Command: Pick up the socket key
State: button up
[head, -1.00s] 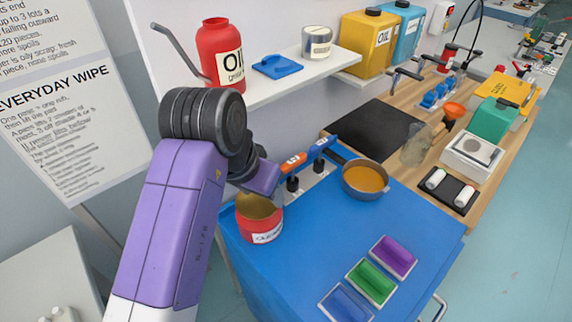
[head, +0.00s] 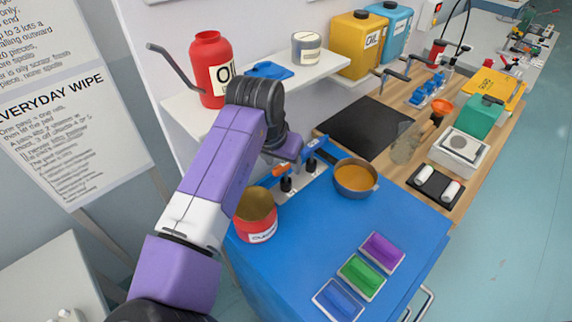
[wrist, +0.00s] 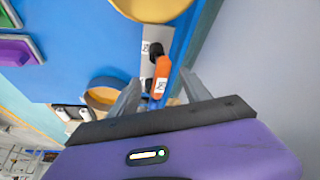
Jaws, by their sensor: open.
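Two handled tools stand at a grey rack with black posts at the back of the blue bench top. One has an orange handle (wrist: 161,77) with a white label; in the head view only a bit of orange (head: 281,169) shows beside my gripper. The other has a blue handle (head: 314,143). I cannot tell from their shape which is the socket key. My gripper (wrist: 160,78) is open and empty, its fingers on either side of the orange handle in the wrist view. In the head view my gripper (head: 289,147) is above the rack, its fingertips hidden.
A red can (head: 257,222) stands left of the rack, and a pan of orange-brown contents (head: 355,178) stands to its right. A shelf (head: 330,66) with a red oil jug (head: 208,75) runs behind. Coloured trays (head: 362,277) lie at the bench front; the middle is clear.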

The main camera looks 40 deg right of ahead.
aim_at(286, 175)
jog(key=shift+x, duration=1.2)
grip_shut()
jog(key=shift+r, duration=0.1)
